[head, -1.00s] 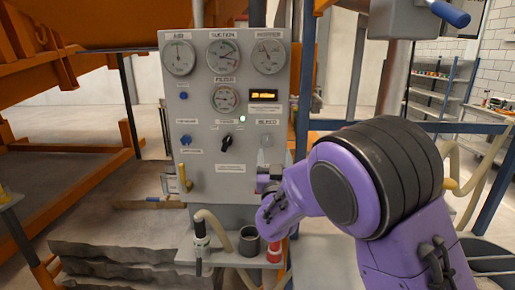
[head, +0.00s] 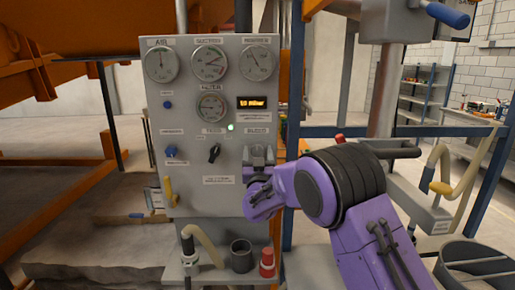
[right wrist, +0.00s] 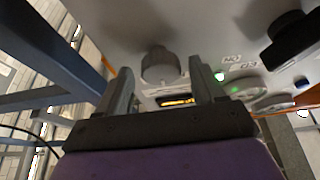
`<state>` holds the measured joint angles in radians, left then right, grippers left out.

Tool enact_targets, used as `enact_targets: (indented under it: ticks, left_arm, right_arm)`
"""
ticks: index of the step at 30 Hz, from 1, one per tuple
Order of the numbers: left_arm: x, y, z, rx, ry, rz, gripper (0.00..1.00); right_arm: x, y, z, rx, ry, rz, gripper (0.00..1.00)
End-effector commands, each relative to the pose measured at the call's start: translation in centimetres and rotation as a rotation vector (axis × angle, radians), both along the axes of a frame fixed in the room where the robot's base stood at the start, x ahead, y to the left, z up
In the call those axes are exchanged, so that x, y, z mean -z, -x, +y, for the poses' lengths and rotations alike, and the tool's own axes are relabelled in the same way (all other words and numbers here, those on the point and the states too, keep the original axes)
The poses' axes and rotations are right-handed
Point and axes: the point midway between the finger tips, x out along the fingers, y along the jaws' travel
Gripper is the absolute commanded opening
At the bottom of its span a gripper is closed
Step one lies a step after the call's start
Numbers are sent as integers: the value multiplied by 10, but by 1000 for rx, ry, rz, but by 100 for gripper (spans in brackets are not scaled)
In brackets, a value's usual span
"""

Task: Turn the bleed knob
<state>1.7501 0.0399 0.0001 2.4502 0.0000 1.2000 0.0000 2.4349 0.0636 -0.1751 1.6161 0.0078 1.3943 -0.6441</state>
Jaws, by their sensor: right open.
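The bleed knob is a grey round knob on the grey control panel (head: 210,110), under a label at the panel's right side. In the right wrist view the bleed knob (right wrist: 160,66) stands out from the panel face, between and just ahead of my two fingers. My right gripper (head: 258,157) is open in front of the knob and largely hides it in the head view. In the right wrist view the right gripper's fingers (right wrist: 161,82) lie on both sides of the knob, with gaps showing. My left gripper is not in view.
A black selector switch (head: 214,153) and a lit green lamp (head: 231,127) sit left of the knob. An orange-lit display (head: 252,102) and round gauges are above. A hose, a dark cup (head: 241,256) and a red-topped item (head: 267,263) stand on the shelf below.

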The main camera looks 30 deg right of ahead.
Motion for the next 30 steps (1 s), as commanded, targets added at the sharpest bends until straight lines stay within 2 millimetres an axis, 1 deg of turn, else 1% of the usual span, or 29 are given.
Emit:
enact_targets:
  ticks: [3,8,9,11,12,13,14,23,30]
  left_arm:
    - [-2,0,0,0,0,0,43]
    - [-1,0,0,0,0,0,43]
    - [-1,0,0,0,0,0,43]
    - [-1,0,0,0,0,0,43]
    - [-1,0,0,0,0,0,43]
    - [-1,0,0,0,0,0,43]
    - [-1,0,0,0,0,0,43]
    - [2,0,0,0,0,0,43]
    - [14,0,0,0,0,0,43]
  right_arm:
    - [-1,-3,-2,-1,0,0,68]
    - [-1,-3,-2,-1,0,0,68]
    - [-1,-3,-2,-1,0,0,62]
    - [-1,-3,-2,-1,0,0,42]
    - [-1,-3,-2,-1,0,0,29]
    - [-1,-3,-2,-1,0,0,19]
    - [-1,-3,-1,-1,0,0,14]
    - [0,-3,-1,-1,-22,-13,14]
    - [2,-3,-1,-1,-125,-77,14]
